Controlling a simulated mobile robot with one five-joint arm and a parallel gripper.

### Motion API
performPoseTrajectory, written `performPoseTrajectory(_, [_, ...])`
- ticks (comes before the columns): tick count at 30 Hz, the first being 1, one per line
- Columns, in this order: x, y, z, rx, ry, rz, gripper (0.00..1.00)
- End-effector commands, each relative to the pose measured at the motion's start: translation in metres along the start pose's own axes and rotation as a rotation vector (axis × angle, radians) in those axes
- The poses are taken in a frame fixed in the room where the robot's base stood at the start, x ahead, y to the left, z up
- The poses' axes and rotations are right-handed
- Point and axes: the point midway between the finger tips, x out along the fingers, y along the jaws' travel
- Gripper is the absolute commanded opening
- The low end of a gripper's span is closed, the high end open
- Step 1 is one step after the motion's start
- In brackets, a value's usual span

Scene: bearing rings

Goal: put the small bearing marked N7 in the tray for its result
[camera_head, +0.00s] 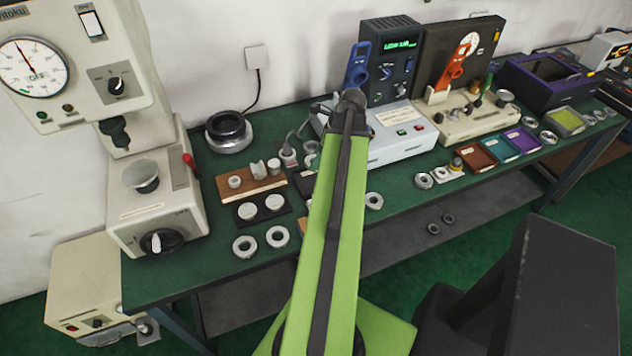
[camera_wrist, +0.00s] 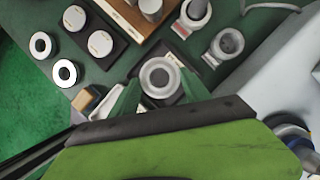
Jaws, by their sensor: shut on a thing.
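My gripper (camera_wrist: 160,90) shows in the wrist view, its two green fingers shut on a small grey bearing ring (camera_wrist: 160,77). The ring's hole faces the camera. I cannot read any N7 mark on it. In the head view my gripper and the held ring are hidden behind my green arm. Three small trays stand in a row at the bench's right part: a brown tray (camera_head: 474,158), a teal tray (camera_head: 499,149) and a purple tray (camera_head: 522,139). Their labels are too small to read.
The green bench (camera_head: 190,270) also holds a dial press (camera_head: 155,195) at left, a white instrument (camera_head: 400,135) with a dark display box (camera_head: 390,60), and a beige tester (camera_head: 465,115). Loose rings (camera_head: 244,246) lie near the front edge. A wooden block (camera_head: 250,186) holds several small parts.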

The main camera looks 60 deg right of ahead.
Motion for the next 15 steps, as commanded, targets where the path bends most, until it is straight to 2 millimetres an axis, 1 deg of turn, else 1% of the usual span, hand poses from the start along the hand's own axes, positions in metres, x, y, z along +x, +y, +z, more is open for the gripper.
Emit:
performPoseTrajectory(1, [0.021, 0.0, -0.009, -0.001, 0.0, 0.0, 0.0])
performPoseTrajectory(3, [0.035, 0.0, -0.014, -0.001, 0.0, 0.001, 0.0])
performPoseTrajectory(6, [0.044, 0.0, -0.018, -0.002, 0.0, 0.001, 0.0])
performPoseTrajectory(9, [0.041, 0.0, -0.017, -0.002, 0.0, 0.001, 0.0])
performPoseTrajectory(11, [0.044, 0.0, -0.018, -0.002, 0.0, 0.001, 0.0])
performPoseTrajectory(15, [0.067, 0.0, -0.027, -0.003, 0.0, 0.001, 0.0])
